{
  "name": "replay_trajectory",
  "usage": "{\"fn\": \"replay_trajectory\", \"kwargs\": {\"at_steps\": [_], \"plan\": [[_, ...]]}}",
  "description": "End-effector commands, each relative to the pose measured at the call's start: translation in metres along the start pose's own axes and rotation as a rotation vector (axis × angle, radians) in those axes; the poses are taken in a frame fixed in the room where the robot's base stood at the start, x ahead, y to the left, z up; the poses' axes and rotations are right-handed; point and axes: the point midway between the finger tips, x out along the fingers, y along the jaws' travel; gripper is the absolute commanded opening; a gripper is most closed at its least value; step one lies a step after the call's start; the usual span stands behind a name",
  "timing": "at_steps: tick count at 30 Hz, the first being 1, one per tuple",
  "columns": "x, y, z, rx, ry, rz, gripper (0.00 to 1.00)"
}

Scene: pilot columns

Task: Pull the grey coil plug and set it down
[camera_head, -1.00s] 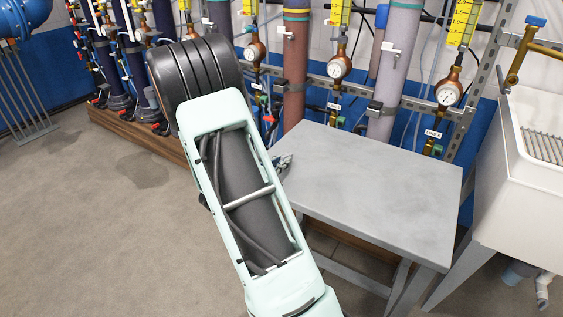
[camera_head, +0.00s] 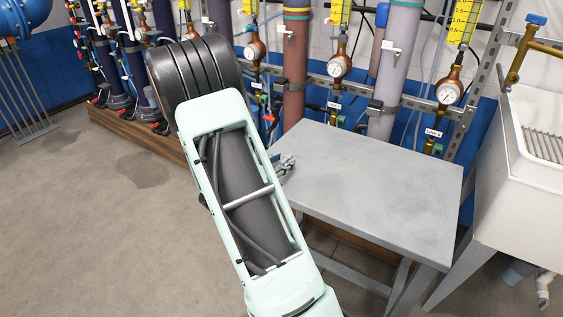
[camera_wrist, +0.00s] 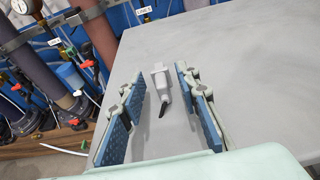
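A small light-grey coil plug (camera_wrist: 160,80) with a black tip or cable end shows in the wrist view. It appears to rest on the grey table top (camera_wrist: 235,60). My gripper (camera_wrist: 157,110) is open, with its blue-padded fingers on either side of the plug. Gaps show between the plug and both pads, and the plug is nearer the right finger. In the head view my gripper (camera_head: 286,165) is mostly hidden behind my arm, at the left edge of the table (camera_head: 375,185). I cannot make out the plug there.
Upright pipes with gauges (camera_head: 340,67) and valves stand behind the table. A white sink (camera_head: 530,165) is at the right. A wooden plinth (camera_head: 140,135) runs along the wall at the left. The rest of the table top is clear.

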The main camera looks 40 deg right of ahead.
Motion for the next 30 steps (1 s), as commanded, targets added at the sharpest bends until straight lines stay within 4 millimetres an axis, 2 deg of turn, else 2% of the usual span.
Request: {"fn": "replay_trajectory", "kwargs": {"at_steps": [4, 7, 15, 21, 25, 30], "plan": [[-0.004, 0.001, 0.0, 0.0, 0.0, 0.001, 0.3], [-0.015, 0.001, 0.0, 0.001, 0.0, 0.002, 0.3], [-0.072, 0.002, 0.0, 0.0, 0.001, 0.006, 0.3], [-0.106, 0.002, 0.0, 0.0, -0.001, 0.004, 0.3], [-0.117, 0.0, 0.0, -0.001, 0.0, 0.002, 0.3], [-0.121, 0.0, 0.0, -0.001, 0.0, -0.001, 0.3]]}}
